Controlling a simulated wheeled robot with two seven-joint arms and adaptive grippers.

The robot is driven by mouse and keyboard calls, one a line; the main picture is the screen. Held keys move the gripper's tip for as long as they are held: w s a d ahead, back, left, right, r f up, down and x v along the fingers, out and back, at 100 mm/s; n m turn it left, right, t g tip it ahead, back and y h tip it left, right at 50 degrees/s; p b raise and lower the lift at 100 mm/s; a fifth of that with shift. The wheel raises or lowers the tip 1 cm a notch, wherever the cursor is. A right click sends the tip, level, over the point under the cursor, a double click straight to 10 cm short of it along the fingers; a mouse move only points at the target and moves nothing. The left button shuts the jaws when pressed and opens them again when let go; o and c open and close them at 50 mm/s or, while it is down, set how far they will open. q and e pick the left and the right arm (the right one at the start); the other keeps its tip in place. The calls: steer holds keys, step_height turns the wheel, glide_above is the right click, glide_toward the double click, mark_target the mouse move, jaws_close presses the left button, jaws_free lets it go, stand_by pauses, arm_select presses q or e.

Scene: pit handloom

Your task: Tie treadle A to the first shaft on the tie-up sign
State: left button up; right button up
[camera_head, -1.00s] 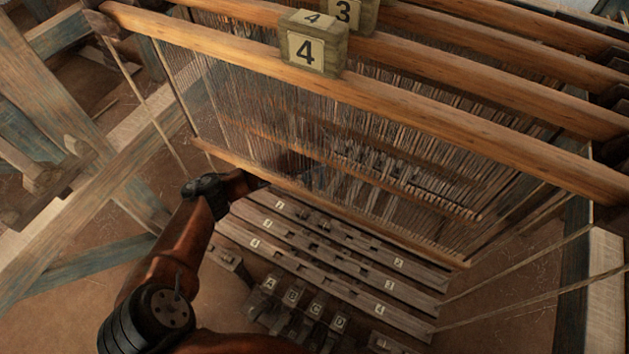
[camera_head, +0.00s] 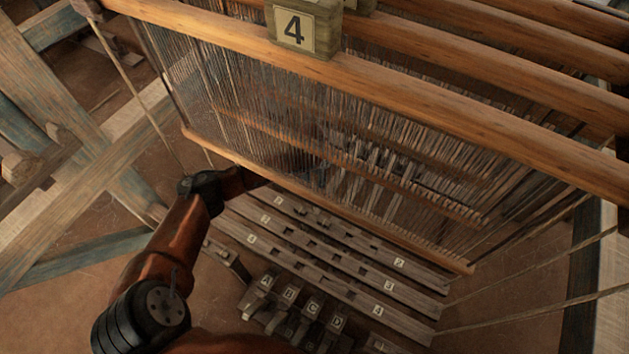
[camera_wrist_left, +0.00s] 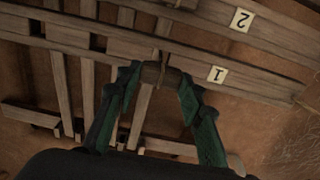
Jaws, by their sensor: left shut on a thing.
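My left arm reaches behind the front shaft in the head view, where the heddles hide its gripper. In the left wrist view my left gripper (camera_wrist_left: 153,74) has green fingers shut on a small brown wooden-looking piece (camera_wrist_left: 151,72). A thin cord seems to run up from it. The gripped piece is close to the bar labelled 1 (camera_wrist_left: 190,64), left of its label; I cannot tell whether they touch. The bar labelled 2 (camera_wrist_left: 275,36) lies beyond. Treadle A (camera_head: 262,284) is leftmost of the lettered treadles in the head view. My right gripper is out of view.
Treadles B (camera_head: 288,294), C (camera_head: 312,308) and D (camera_head: 337,321) stand beside A. Several slotted, numbered bars lie behind them. The shaft labelled 4 (camera_head: 420,125) hangs in front, with heddles below. Slanting ropes (camera_head: 530,318) cross at the right. Bare floor shows at the left.

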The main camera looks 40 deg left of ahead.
arm_select(q)
steer(key=shift+f, duration=1.8)
steer(key=shift+f+b, duration=0.35)
steer(key=shift+f, duration=0.15)
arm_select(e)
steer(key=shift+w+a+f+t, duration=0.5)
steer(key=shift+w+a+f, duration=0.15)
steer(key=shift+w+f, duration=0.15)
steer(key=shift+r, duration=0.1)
arm_select(q)
steer(key=o, duration=1.1)
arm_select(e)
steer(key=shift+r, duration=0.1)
